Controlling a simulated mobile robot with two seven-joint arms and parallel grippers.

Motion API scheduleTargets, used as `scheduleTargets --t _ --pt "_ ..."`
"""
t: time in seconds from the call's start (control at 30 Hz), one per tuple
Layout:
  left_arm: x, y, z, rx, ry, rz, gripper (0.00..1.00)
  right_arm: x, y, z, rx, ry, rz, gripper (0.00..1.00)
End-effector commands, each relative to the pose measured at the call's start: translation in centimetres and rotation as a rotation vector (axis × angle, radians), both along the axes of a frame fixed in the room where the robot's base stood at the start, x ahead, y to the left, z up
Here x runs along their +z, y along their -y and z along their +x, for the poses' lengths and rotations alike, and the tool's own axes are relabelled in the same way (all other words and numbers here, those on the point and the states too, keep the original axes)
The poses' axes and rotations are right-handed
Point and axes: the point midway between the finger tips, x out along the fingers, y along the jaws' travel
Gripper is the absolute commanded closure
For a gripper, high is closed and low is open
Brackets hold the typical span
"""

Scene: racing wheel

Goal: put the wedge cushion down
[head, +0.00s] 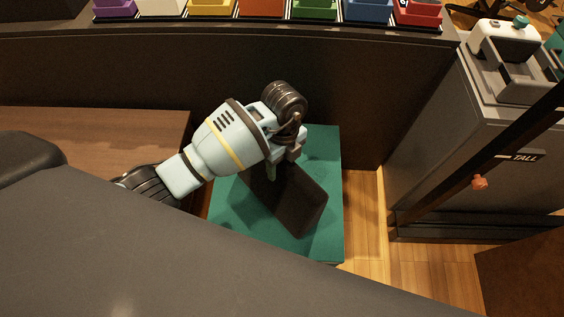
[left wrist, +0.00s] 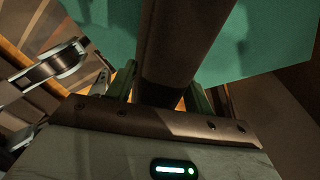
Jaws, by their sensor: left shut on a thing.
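The dark brown wedge cushion (head: 300,205) is over the green surface (head: 328,165) in the head view, its broad face tilted. My left gripper (head: 281,172) is shut on the cushion's upper left part, which is partly hidden behind the gripper. In the left wrist view the cushion (left wrist: 175,50) runs away between the two fingers, with the green surface (left wrist: 265,40) beyond it. I cannot tell whether the cushion touches the green surface. My right gripper is not in view.
A dark panel (head: 200,75) stands behind the green surface, with a row of coloured bins (head: 263,8) on top. A grey cabinet (head: 440,140) is to the right, beyond a strip of wood floor (head: 365,220). A brown wooden top (head: 110,130) lies left.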

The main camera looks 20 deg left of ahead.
Motion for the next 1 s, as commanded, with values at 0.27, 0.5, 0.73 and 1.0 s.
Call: scheduleTargets --t 0.27,0.5,0.73,1.0 --pt "-0.2 0.0 0.1 0.0 0.001 0.0 0.99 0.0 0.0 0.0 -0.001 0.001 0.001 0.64" --pt "-0.2 0.0 0.0 0.0 0.0 0.0 0.26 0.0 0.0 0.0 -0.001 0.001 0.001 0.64" --pt "0.0 0.0 0.0 0.0 0.001 0.0 0.26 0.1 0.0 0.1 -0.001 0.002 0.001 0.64" --pt "3.3 -0.1 0.7 -0.002 0.005 0.0 0.26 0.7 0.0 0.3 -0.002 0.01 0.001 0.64"
